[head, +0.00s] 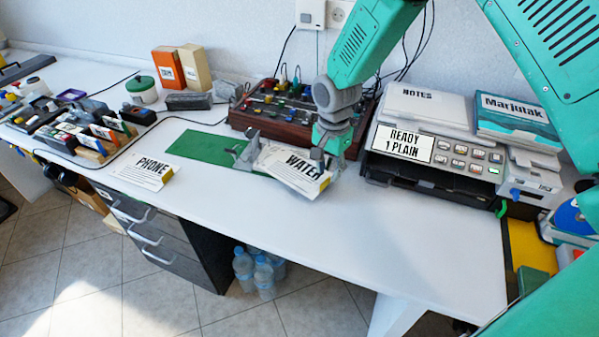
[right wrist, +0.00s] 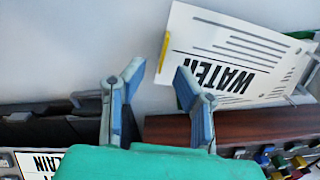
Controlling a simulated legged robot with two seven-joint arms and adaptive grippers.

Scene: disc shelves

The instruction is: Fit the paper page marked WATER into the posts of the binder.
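The WATER page (head: 293,168) is a white sheet with black print and a yellow mark at one edge. It lies askew over the right end of the green binder (head: 203,148), next to the grey metal posts (head: 247,150). I cannot tell whether its holes are on the posts. My right gripper (head: 324,158) is at the page's right end. In the right wrist view the page (right wrist: 228,60) is right of the fingers, and the gripper (right wrist: 152,78) is open with nothing between its fingertips. One finger overlaps the page's edge in the picture. My left gripper is out of view.
A PHONE page (head: 146,171) lies left of the binder. A brown control box (head: 285,108) stands behind, and a printer (head: 436,155) stands to the right. The front right of the white table (head: 400,235) is clear.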

